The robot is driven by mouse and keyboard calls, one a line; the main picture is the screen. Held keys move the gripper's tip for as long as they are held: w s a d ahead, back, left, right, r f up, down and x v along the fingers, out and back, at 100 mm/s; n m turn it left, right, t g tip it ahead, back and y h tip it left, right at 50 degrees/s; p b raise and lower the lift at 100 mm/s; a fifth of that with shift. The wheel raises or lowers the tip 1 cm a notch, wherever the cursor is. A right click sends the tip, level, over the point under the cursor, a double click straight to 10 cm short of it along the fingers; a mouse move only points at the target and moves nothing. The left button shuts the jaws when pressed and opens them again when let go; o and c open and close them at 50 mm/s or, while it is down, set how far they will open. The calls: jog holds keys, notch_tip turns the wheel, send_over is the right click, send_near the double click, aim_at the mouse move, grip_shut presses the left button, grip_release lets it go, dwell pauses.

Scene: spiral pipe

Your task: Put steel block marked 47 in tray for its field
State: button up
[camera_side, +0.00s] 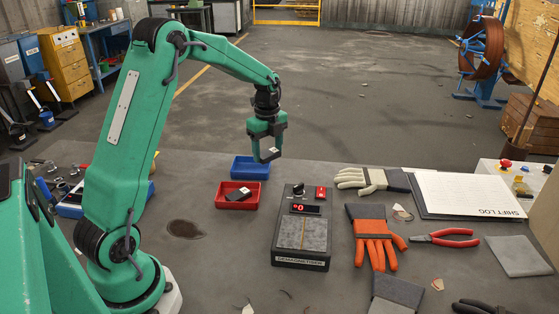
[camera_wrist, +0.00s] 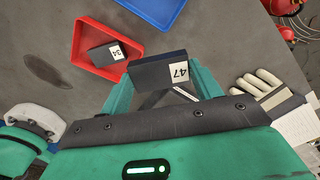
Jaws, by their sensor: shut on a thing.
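The steel block marked 47 (camera_wrist: 150,73) is dark with a white label and sits between my gripper's fingers (camera_wrist: 160,90) in the wrist view. In the side view my gripper (camera_side: 267,143) is shut on this block (camera_side: 262,156) and holds it above the bench. It appears just above and right of the blue tray (camera_side: 250,174); its exact height is unclear. The red tray (camera_side: 224,202) is nearer the camera and holds a dark block marked 34 (camera_wrist: 105,53). The visible part of the blue tray's inside looks empty. In the wrist view the blue tray (camera_wrist: 160,12) is cut off.
The demagnetiser (camera_side: 303,232), with a red digit display, stands right of the red tray. A pale glove (camera_side: 362,180), an orange glove (camera_side: 373,243), red-handled pliers (camera_side: 444,238) and a shift log (camera_side: 467,193) lie to the right. Bare bench lies in front of the red tray.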

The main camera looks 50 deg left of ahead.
send_over(251, 171)
notch_tip(251, 171, down, 6)
jog(key=shift+w+a+r, duration=0.1)
jog(key=shift+w, duration=0.05)
jog(key=shift+f, duration=2.05)
jog(key=shift+f, duration=0.1)
jog(key=o, duration=1.1)
jog(key=shift+f, duration=0.1)
notch_tip(251, 171, up, 12)
jog(key=shift+r, duration=0.2)
